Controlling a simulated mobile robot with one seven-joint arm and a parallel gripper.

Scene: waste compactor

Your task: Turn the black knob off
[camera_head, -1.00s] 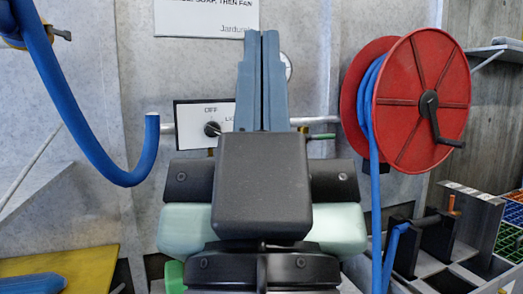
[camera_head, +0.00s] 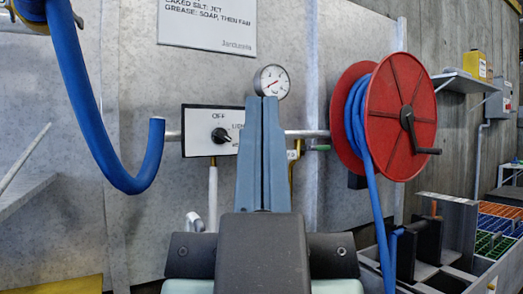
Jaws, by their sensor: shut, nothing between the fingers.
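The black knob (camera_head: 221,136) sits on a white panel (camera_head: 200,143) on the grey wall, left of centre. The panel reads OFF above the knob, and more lettering to its right is partly hidden by my gripper. The knob's pointer appears to aim to the right, toward that lettering, not up at OFF. My gripper (camera_head: 263,100) stands upright in front of the wall, its two blue-grey fingers shut together and empty. Its fingertips are right of the knob and higher in the picture, just below a round gauge. I see no contact with the knob.
A round gauge (camera_head: 271,82) is above the panel's right side. A horizontal pipe (camera_head: 305,134) runs behind my gripper. A red hose reel (camera_head: 403,115) stands at the right; a blue hose (camera_head: 115,170) loops at the left. A sign (camera_head: 207,22) hangs above.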

